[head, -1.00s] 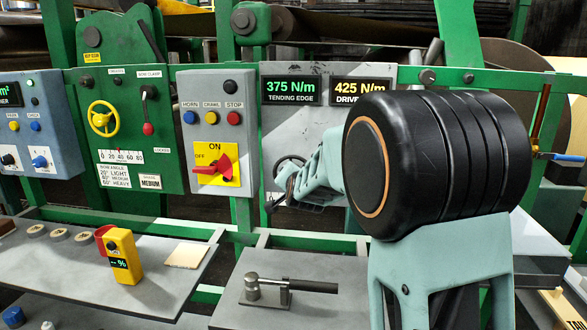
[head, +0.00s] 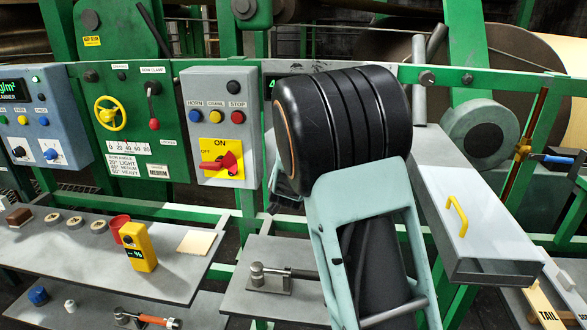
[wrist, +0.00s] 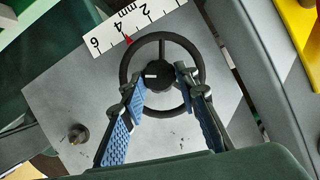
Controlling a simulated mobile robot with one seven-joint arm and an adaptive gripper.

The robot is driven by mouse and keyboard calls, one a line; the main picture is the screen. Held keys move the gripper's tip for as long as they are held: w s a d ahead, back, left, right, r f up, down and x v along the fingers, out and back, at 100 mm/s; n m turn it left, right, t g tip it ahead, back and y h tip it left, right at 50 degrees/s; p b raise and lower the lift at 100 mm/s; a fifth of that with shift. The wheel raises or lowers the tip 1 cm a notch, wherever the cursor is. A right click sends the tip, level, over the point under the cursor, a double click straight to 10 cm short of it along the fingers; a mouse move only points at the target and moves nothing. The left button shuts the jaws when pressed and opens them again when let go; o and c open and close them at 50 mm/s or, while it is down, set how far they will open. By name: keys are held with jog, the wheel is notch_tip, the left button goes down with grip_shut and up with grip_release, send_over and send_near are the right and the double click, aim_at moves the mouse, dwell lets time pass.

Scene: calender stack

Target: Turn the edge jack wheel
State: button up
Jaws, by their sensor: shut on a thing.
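The edge jack wheel (wrist: 149,112) is a dark handwheel with a round black hub on a grey plate, seen in the wrist view. A white scale (wrist: 130,27) marked 2, 4 and 6 mm lies beside its rim, with a red pointer near the 4. My gripper (wrist: 159,78) has its blue-padded fingers on either side of the hub, within the rim's outline, shut on the wheel. Exact finger contact is hard to make out. In the head view my arm hides the wheel and my gripper.
A grey box with HORN, CRAWL and STOP buttons (head: 224,112) and a red switch stands left of my arm. A shelf (head: 165,276) holds a yellow meter (head: 138,246). A lower table carries a black-handled tool (head: 270,277). A grey cover with a yellow handle (head: 457,216) is at right.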

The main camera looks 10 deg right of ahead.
dwell(0.3)
jog(key=o, duration=1.1)
jog(key=shift+o, duration=0.2)
jog(key=v, duration=1.2)
